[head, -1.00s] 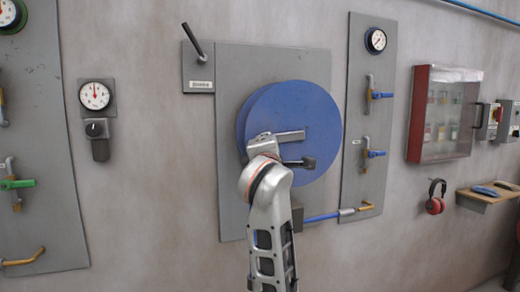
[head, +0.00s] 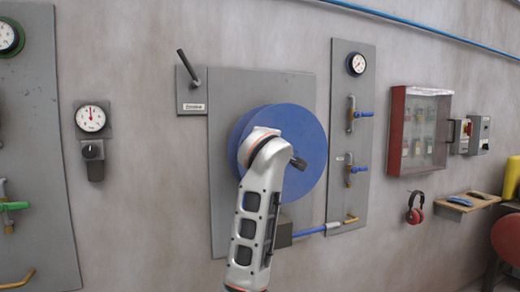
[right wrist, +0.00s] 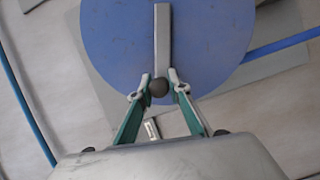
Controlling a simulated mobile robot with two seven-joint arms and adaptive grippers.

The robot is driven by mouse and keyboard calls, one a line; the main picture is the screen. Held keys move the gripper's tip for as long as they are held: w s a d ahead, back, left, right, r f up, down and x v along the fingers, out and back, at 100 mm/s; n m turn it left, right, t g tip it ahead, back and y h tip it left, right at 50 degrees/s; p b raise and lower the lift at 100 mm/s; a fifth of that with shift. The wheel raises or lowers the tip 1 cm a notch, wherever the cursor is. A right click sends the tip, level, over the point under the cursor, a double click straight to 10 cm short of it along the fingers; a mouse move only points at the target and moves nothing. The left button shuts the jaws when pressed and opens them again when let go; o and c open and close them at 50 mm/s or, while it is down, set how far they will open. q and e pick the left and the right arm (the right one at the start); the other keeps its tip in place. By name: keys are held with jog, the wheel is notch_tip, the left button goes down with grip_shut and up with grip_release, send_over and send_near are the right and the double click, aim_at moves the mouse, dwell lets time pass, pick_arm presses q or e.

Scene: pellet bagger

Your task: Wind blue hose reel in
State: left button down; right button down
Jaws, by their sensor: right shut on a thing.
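The blue hose reel (head: 310,140) is a large flat disc on a grey wall panel (head: 223,200). Its blue hose (head: 309,231) runs from low on the panel to a brass fitting at the right. In the right wrist view, the reel (right wrist: 215,40) carries a grey crank arm (right wrist: 162,40) with a dark round knob (right wrist: 158,88). My right gripper (right wrist: 159,86) is shut on the knob, one finger on each side. In the head view, my right arm covers the crank and much of the disc. My left gripper is out of view.
A dark lever (head: 188,67) sits on a small plate at the reel panel's upper left. A valve panel (head: 343,115) with a gauge and blue handles stands right of the reel. A red-framed cabinet (head: 396,130) and red ear defenders (head: 414,211) are farther right.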

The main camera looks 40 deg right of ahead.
dwell(0.4)
jog(key=c, duration=1.9)
grip_release()
jog(key=shift+d, duration=0.1)
send_near(262, 112)
jog(key=x, duration=0.3)
jog(key=shift+w+f, duration=0.15)
jog(key=shift+f, duration=0.1)
jog(key=shift+d+r, duration=0.1)
jog(key=shift+r, duration=0.3)
